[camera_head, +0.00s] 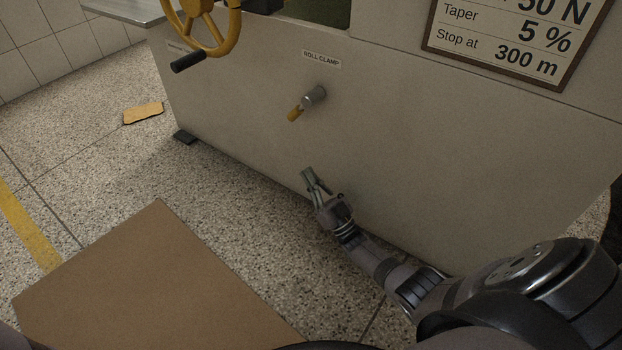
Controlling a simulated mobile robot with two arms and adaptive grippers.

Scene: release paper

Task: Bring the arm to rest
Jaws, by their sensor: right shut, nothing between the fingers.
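My right arm comes in from the lower right and reaches toward the front of a large beige machine (400,165). My right gripper (307,172) is shut and empty, in front of the lower part of the machine's panel. It is below and apart from the roll clamp lever (295,113), which has a yellow grip on a grey round boss. The lever tilts down to the left. My left gripper is not in view.
A yellow handwheel (212,45) with a black handle is at the top left of the machine. A sign (500,45) is at the upper right. A brown board (150,275) lies at the lower left. A small tan piece (143,113) lies on the speckled floor.

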